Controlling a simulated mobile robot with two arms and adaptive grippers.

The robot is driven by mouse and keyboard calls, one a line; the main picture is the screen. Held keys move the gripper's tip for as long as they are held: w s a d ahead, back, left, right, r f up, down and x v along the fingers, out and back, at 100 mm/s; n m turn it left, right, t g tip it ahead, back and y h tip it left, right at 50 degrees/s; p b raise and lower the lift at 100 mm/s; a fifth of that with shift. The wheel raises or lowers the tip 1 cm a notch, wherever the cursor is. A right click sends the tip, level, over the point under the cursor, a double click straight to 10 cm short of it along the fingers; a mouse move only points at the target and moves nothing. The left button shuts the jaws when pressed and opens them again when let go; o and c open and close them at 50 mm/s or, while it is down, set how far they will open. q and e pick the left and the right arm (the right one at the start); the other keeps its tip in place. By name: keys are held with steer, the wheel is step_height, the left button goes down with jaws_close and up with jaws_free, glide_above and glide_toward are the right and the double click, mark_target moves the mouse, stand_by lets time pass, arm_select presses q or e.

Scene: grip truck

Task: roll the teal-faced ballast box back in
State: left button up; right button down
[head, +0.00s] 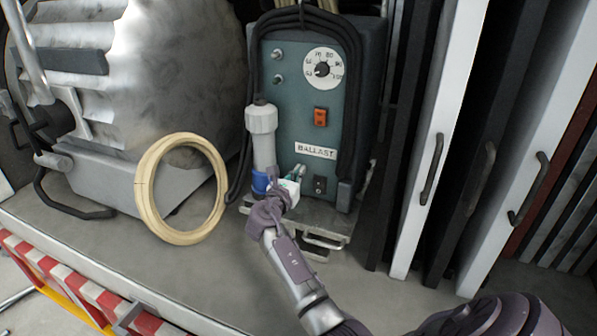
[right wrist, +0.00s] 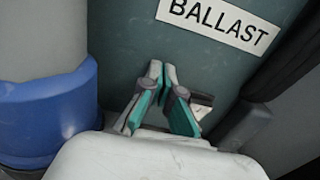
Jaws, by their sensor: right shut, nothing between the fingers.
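The teal-faced ballast box (head: 290,95) stands upright on a low metal tray (head: 325,225) with a pull handle at its front. Its face carries a dial, an orange switch and a BALLAST label, which also shows on the box in the right wrist view (right wrist: 120,25). My right gripper (head: 300,171) is at the lower part of the teal face, just under the label. In the right wrist view its fingers (right wrist: 160,72) are together with nothing between them. Whether the tips touch the face I cannot tell. My left gripper is not in view.
A grey plug with a blue collar (head: 262,135) stands close left of my right gripper. A cream ring (head: 147,185) leans against a large metal drum machine (head: 180,60) at left. Tall panels with handles (head: 440,140) stand to the right. The deck in front is clear.

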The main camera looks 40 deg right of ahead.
steer(key=b+x, duration=0.2)
steer(key=x, duration=0.7)
steer(key=shift+r, duration=0.4)
steer(key=shift+s+d, duration=0.1)
